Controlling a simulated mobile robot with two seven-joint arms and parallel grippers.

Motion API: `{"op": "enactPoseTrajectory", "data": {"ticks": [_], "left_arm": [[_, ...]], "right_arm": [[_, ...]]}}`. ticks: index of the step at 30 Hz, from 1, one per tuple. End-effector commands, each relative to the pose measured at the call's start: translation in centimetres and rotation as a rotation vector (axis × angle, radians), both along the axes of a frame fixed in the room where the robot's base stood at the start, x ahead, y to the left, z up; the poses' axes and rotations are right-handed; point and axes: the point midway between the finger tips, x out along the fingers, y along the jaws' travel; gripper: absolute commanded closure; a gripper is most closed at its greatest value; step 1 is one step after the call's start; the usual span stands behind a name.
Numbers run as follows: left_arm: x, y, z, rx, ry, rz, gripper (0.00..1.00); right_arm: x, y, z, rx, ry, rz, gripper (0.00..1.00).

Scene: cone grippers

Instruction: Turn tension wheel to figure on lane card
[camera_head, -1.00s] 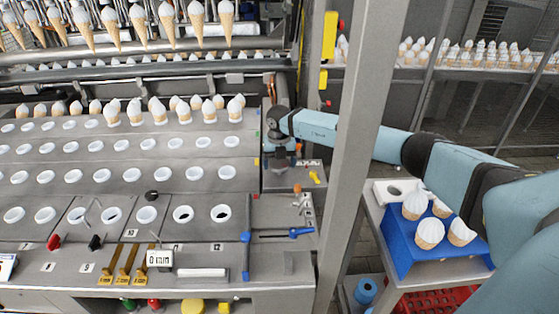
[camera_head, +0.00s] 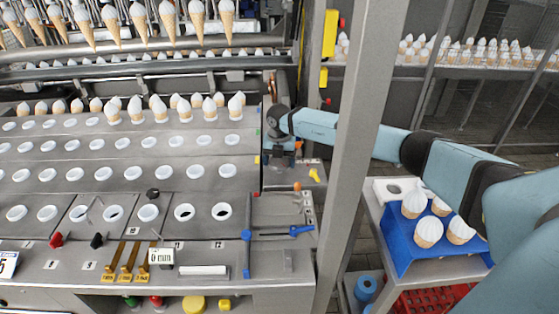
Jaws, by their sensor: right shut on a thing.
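My right gripper (camera_head: 283,160) points down at the right edge of the cone machine. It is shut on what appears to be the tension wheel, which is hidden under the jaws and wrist. A white plate with dark figures (camera_head: 161,257) stands at the machine's front and seems to read 6 mm. A white card with a blue edge (camera_head: 8,264) at the far left seems to show a 5; the picture frame cuts it off. I cannot tell for certain which is the lane card. My left gripper is not in view.
A grey post (camera_head: 352,150) stands right of the machine, in front of my right arm. A blue tray (camera_head: 412,246) with several cones is on a side stand. A blue lever (camera_head: 290,231) and brass levers (camera_head: 127,262) lie along the machine's front.

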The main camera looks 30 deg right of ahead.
Motion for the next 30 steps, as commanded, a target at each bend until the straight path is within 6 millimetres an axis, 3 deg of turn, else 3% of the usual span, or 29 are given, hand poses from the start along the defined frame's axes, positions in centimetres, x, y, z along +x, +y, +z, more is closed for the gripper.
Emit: {"op": "enactPoseTrajectory", "data": {"ticks": [1, 3, 14, 30], "left_arm": [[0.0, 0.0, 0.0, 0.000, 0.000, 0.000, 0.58], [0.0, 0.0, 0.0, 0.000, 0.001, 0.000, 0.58], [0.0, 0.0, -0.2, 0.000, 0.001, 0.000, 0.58], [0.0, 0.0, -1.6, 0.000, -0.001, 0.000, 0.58]], "right_arm": [[0.1, -0.1, 0.1, -0.001, -0.002, -0.001, 0.15], [0.1, -0.1, 0.1, -0.001, -0.002, 0.000, 0.00], [0.1, -0.1, 1.0, 0.000, -0.003, 0.000, 0.00], [0.1, -0.1, 11.9, 0.000, -0.005, 0.000, 0.00]]}}
